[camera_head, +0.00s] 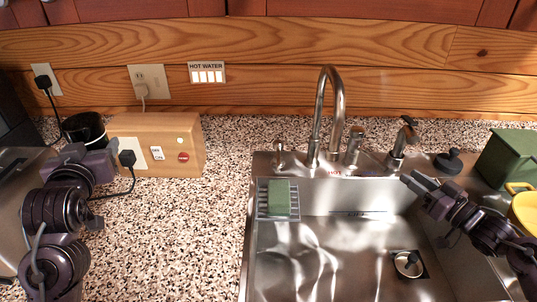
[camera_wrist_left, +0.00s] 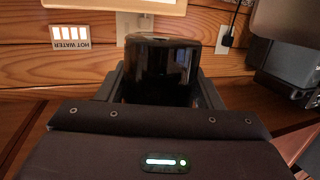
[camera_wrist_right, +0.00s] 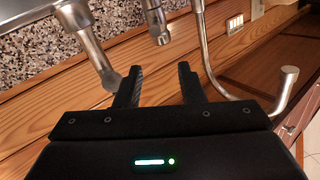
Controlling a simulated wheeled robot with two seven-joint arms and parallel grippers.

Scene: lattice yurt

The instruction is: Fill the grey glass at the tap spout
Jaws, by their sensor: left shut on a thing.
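The grey glass (camera_head: 84,128) looks nearly black and glossy. It is at the counter's back left, beside a wooden outlet box. My left gripper (camera_head: 88,146) is shut on it; in the left wrist view the glass (camera_wrist_left: 160,72) stands between the fingers. The head view does not show clearly whether its base touches the counter. The tall curved tap spout (camera_head: 336,105) rises behind the sink, its outlet over the sink's back edge. My right gripper (camera_head: 412,178) is open and empty over the sink's right back part; its fingers are apart in the right wrist view (camera_wrist_right: 160,85).
The steel sink (camera_head: 320,240) has a drain (camera_head: 408,264) and a rack with a green sponge (camera_head: 279,197). The wooden outlet box (camera_head: 160,142) has a plugged cable. A green box (camera_head: 508,160) stands right. The speckled counter (camera_head: 175,235) is clear left of the sink.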

